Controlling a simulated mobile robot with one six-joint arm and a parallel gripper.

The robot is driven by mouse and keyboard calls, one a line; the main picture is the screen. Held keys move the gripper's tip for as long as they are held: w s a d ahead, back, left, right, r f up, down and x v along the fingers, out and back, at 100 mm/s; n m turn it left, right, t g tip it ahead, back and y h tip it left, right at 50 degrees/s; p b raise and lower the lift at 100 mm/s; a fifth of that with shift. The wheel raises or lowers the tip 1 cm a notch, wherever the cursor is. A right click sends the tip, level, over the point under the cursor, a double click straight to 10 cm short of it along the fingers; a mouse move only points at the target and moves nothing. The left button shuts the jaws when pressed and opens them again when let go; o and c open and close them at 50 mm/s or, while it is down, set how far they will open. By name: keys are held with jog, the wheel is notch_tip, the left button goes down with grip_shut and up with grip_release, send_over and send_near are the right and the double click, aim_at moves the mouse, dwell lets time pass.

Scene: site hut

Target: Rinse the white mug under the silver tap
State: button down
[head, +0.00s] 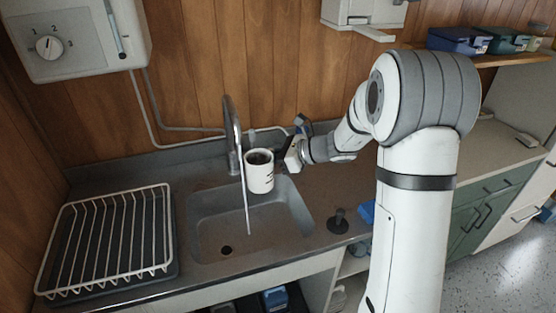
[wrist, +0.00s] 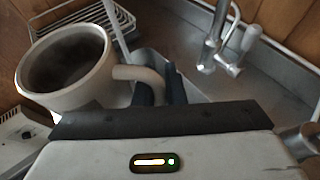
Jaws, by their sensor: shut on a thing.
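The white mug (head: 262,180) is upright above the right part of the sink, held by its handle in my gripper (head: 287,160). In the wrist view the mug (wrist: 108,88) shows a dark inside, and its handle runs between the dark fingers of my gripper (wrist: 160,88). The silver tap (head: 232,130) stands behind the sink, with its spout curving forward. A thin stream of water (head: 247,215) falls into the sink just left of the mug. In the head view the stream looks beside the mug, not in it. The tap's base and lever (wrist: 213,45) show in the wrist view.
The sink (head: 210,218) has a drain at front left. A white wire dish rack (head: 105,240) stands left of it. A dark stopper-like object (head: 338,222) and a blue item (head: 367,211) are on the right counter. A water heater (head: 75,40) hangs upper left.

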jog(key=w+a+f, duration=0.1)
jog(key=w+a, duration=0.3)
jog(key=shift+a, duration=0.25)
jog(key=shift+w, duration=0.1)
dwell(0.5)
jog(key=shift+w+d, duration=0.1)
jog(key=shift+w+d, duration=0.3)
jog(key=shift+d, duration=0.05)
jog(key=shift+s+a+f, duration=0.1)
dwell(0.4)
jog(key=shift+s+a+b, duration=0.35)
jog(key=shift+b, duration=0.05)
jog(key=shift+w+d, duration=0.15)
jog(key=shift+w+d, duration=0.3)
jog(key=shift+w, duration=0.05)
